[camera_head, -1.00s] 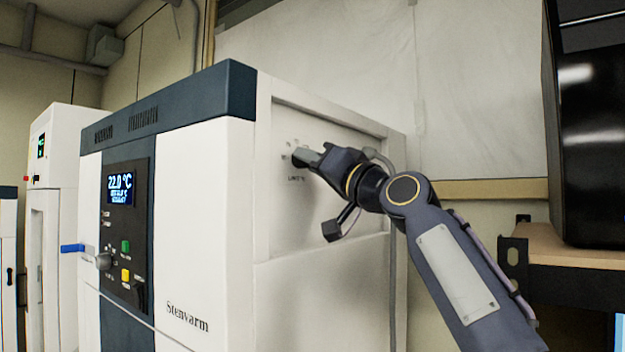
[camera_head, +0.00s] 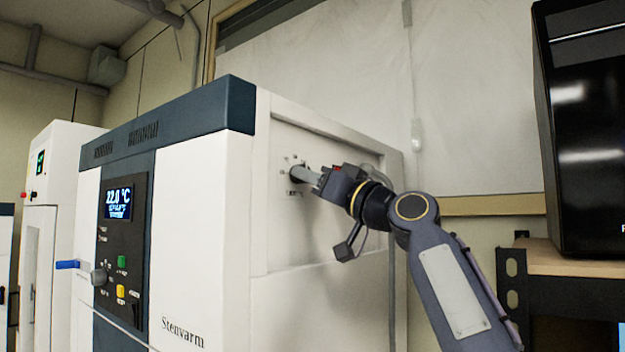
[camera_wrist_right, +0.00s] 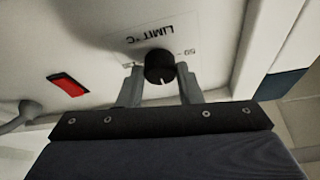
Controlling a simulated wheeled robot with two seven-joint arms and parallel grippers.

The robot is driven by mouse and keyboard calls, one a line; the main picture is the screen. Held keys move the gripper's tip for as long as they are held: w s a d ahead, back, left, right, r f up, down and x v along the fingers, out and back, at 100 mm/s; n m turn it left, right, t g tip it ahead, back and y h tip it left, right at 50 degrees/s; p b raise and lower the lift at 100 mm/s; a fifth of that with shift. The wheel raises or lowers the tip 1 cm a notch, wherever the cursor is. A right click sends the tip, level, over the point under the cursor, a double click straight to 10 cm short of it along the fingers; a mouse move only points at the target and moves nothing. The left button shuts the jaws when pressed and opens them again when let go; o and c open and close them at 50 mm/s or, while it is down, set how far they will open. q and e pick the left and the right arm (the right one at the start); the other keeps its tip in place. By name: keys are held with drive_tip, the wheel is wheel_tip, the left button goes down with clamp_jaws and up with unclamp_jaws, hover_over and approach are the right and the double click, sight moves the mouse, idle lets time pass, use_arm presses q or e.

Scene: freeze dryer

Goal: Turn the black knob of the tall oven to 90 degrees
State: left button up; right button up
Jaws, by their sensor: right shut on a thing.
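The tall oven (camera_head: 205,190) is a white and dark blue cabinet marked Stenvarm. My left gripper is not in view.
A red switch (camera_wrist_right: 69,84) and a grey cable (camera_wrist_right: 22,115) are on the same panel near the gripper. The oven's front has a display (camera_head: 118,203) reading 22.0 °C. A shelf (camera_head: 570,258) with a black appliance (camera_head: 590,130) stands at the right.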

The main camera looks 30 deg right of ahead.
drive_tip(key=o, duration=1)
wheel_tip(320, 180, up, 3)
drive_tip(key=p, duration=0.3)
drive_tip(key=shift+r, duration=0.2)
drive_tip(key=s+a+r+p, duration=0.1)
drive_tip(key=r, duration=0.1)
drive_tip(key=s+a+r+p, duration=0.1)
drive_tip(key=s+r, duration=0.1)
drive_tip(key=s+r+p, duration=0.1)
drive_tip(key=r, duration=0.1)
drive_tip(key=shift+s+a+r, duration=0.1)
drive_tip(key=shift+s+a, duration=0.1)
drive_tip(key=shift+a, duration=0.2)
drive_tip(key=s+a+r, duration=0.1)
drive_tip(key=s, duration=0.1)
drive_tip(key=s+a+r+p, duration=0.1)
drive_tip(key=s+a, duration=0.1)
drive_tip(key=s, duration=0.1)
drive_tip(key=s+a+r, duration=0.1)
drive_tip(key=s, duration=0.1)
drive_tip(key=shift+s+a+r, duration=0.2)
drive_tip(key=shift+s+a, duration=0.05)
drive_tip(key=shift+a, duration=0.1)
